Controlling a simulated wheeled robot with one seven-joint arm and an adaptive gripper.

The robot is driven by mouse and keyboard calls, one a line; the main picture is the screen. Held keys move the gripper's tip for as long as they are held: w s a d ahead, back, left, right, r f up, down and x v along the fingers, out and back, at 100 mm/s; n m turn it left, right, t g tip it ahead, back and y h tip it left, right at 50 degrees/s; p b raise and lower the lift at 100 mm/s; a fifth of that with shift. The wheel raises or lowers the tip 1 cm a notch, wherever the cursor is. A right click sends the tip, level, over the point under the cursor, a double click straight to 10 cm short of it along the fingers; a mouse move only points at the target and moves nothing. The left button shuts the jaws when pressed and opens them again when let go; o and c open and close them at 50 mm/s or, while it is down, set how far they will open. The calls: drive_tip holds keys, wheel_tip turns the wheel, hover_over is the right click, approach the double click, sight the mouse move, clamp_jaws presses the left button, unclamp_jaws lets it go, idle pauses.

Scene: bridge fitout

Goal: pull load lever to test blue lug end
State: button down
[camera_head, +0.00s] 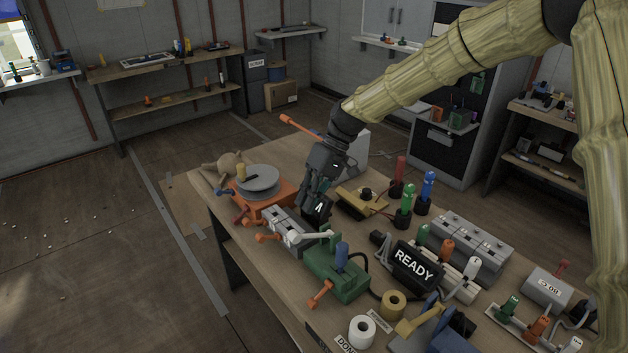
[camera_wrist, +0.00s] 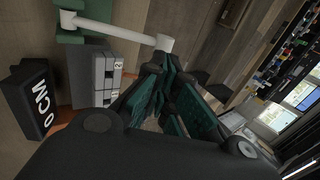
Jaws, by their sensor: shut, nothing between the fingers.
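My gripper (camera_head: 317,192) is shut and empty, pointing down over the far middle of the bench; its dark fingers (camera_wrist: 168,100) meet in the wrist view. A white lever bar (camera_head: 310,237) reaches from the green tester (camera_head: 335,280); the bar (camera_wrist: 115,33) passes just beyond my fingertips in the wrist view, and I cannot tell if they touch. A blue piece (camera_head: 342,255) stands upright on the green tester, and an orange handle (camera_head: 320,295) sticks out at its front. Another blue-topped piece (camera_head: 428,185) stands farther right. I cannot tell which is the blue lug.
A grey block (camera_head: 285,232) with orange levers lies beside the tester. A black screen (camera_head: 415,265) reads READY. A grey turntable on an orange base (camera_head: 262,198) is at left. Tape rolls (camera_head: 362,333) are near the front. The bench is crowded; floor at left is open.

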sight(313, 236)
drive_tip(key=shift+p+x, duration=0.8)
drive_tip(key=shift+x, duration=1.85)
drive_tip(key=shift+s, duration=0.1)
